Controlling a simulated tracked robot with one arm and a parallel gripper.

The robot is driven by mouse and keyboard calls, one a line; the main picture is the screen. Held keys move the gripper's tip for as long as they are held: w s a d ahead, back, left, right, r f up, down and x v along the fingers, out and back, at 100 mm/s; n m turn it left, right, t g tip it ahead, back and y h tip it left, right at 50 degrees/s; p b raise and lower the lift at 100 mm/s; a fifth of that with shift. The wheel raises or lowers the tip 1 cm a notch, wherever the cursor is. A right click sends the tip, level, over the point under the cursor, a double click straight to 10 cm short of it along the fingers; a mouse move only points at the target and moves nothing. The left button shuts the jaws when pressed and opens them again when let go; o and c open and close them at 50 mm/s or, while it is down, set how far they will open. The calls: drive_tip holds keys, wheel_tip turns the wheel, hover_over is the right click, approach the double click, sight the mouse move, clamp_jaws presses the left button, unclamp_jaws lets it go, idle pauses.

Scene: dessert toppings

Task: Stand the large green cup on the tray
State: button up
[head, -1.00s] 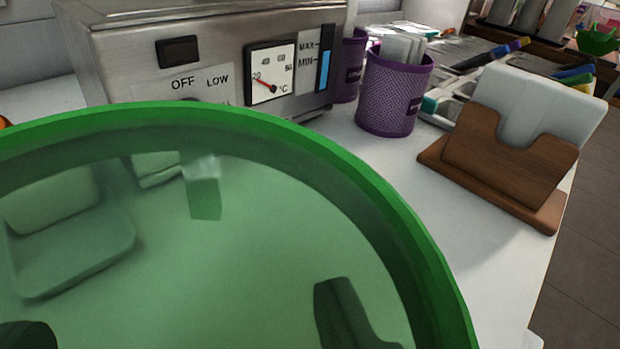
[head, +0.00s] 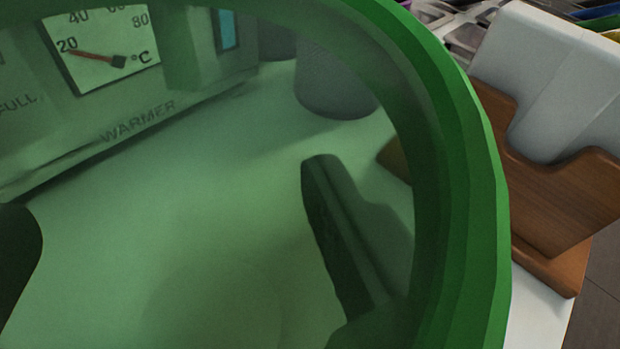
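The large green cup (head: 470,170) fills most of the view, close to the camera. Its thick rim curves down the right side, and its tinted see-through body covers the rest. My gripper (head: 170,250) shows dimly through the cup as two dark fingers, far apart, at the left edge and right of centre. The cup sits between the fingers and travels with them, so the gripper appears shut on it. The contact itself is blurred. A pale surface lies below, tinted green. I cannot make out a tray or whether the cup's base touches anything.
A warmer with a temperature dial (head: 100,50) stands behind, upper left, seen through the cup. A tinted round holder (head: 335,80) stands top centre. A wooden holder with a white item (head: 560,200) stands close on the right, beside the counter edge. Some bare white counter (head: 535,310) shows lower right.

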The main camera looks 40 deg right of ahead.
sight(232, 236)
drive_tip(key=shift+w+d, duration=0.2)
drive_tip(key=shift+d, duration=0.2)
drive_tip(key=f+b, duration=0.1)
drive_tip(key=f, duration=0.1)
drive_tip(key=d+f+b, duration=0.1)
drive_tip(key=shift+w+f+b, duration=0.2)
drive_tip(key=shift+f+b, duration=0.2)
drive_tip(key=shift+r, duration=0.1)
drive_tip(key=o, duration=1)
drive_tip(key=shift+c, duration=0.2)
